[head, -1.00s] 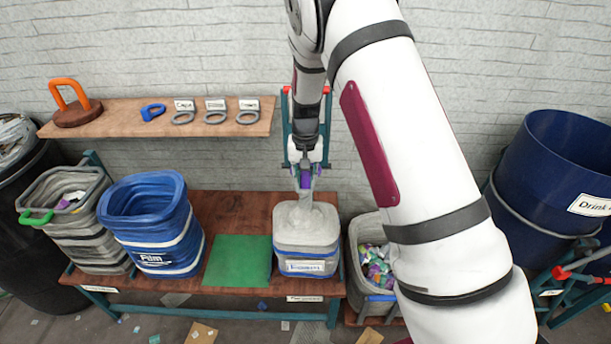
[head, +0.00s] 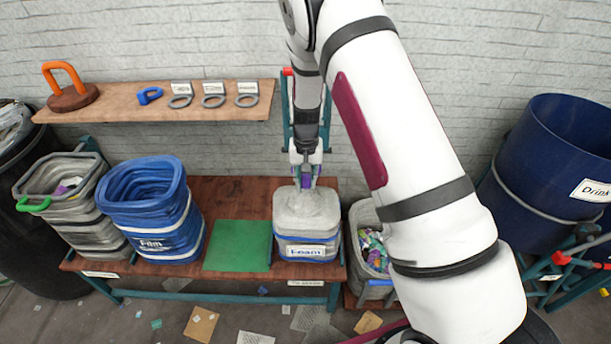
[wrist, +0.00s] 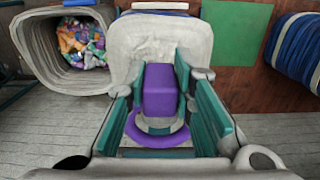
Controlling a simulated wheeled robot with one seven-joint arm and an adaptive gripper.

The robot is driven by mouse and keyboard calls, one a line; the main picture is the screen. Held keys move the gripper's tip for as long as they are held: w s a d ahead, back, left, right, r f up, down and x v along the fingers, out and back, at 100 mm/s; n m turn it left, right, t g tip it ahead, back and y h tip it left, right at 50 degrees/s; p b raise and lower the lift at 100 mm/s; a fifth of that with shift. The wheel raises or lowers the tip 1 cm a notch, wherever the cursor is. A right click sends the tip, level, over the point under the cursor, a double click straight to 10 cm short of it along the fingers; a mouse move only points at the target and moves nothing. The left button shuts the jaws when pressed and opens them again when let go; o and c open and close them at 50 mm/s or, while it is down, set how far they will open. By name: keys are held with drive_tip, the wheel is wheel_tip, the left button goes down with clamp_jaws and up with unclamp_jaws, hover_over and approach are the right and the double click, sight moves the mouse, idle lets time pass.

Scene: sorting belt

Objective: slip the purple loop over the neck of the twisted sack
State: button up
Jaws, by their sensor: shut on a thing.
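The twisted sack (head: 306,213) is pale grey and bulges from the top of a grey and blue bin labelled Foam on the bench. My gripper (head: 304,180) points down right over the middle of the sack, where the neck stands. In the wrist view my gripper (wrist: 160,98) is shut on the purple block of the purple loop (wrist: 158,90). The loop's ring lies below the block, with a pale patch inside it. The sack (wrist: 170,42) fills the area behind it. The neck is mostly hidden, and I cannot tell whether the ring is around it.
A blue bin (head: 150,220) and a grey bin (head: 62,219) stand on the left of the bench. A green mat (head: 238,246) lies beside the Foam bin. A bin of scraps (head: 370,212) stands close on its right. A shelf (head: 150,101) holds several rings and a handle.

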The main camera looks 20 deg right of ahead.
sight(306, 176)
drive_tip(key=shift+f+b, duration=1.05)
drive_tip(key=shift+f, duration=3.25)
drive_tip(key=o, duration=1)
wheel_tip(306, 176, up, 12)
drive_tip(key=shift+r, duration=0.1)
